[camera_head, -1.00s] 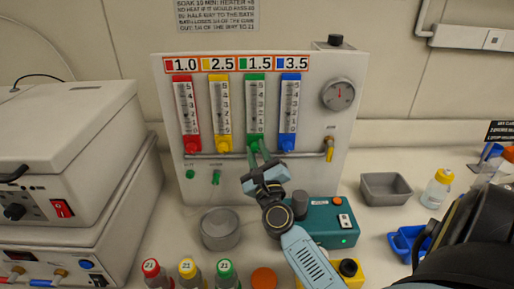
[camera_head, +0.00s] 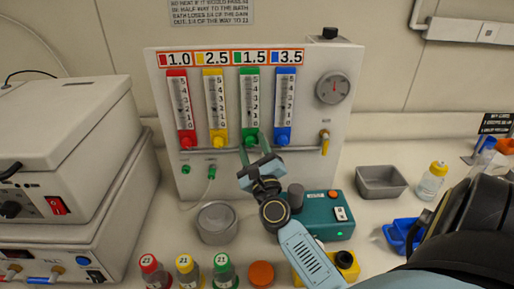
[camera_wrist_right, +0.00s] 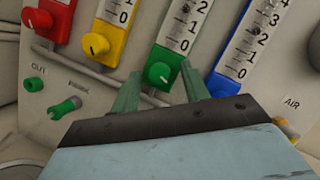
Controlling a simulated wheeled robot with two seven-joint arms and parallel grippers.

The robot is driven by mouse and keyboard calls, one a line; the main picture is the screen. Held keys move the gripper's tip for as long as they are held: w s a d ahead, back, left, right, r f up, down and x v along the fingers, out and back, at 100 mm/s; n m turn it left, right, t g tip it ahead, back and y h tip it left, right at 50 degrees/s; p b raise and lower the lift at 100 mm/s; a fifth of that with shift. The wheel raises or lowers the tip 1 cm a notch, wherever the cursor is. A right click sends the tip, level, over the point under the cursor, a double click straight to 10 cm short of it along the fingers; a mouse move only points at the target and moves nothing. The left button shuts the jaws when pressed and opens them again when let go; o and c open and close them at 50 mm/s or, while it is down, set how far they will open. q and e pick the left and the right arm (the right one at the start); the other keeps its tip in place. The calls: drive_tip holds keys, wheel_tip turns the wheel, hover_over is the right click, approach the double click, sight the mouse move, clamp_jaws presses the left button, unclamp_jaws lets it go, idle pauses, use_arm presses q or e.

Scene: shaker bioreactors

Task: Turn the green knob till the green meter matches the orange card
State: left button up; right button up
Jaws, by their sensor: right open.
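The green meter (camera_head: 250,100) is the third of the upright scales on the white panel. Its green knob (camera_wrist_right: 158,73) sits at its foot, with a pale pointer mark. The orange-bordered card strip (camera_head: 253,57) above shows 1.5 beside the green square. My right gripper (camera_wrist_right: 162,88) is open, its green fingers on either side of and just below the green knob; contact cannot be told. In the head view the right gripper (camera_head: 258,142) partly hides that knob. My left gripper is not in view.
Red (camera_head: 179,105), yellow (camera_head: 215,105) and blue (camera_head: 285,105) meters with knobs flank the green one closely. A rail (camera_wrist_right: 105,75) runs behind the gripper. A teal box (camera_head: 325,215), metal bowl (camera_head: 217,222) and capped bottles stand on the bench below.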

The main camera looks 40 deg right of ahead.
drive_tip(key=b+v, duration=0.4)
drive_tip(key=v, duration=0.9)
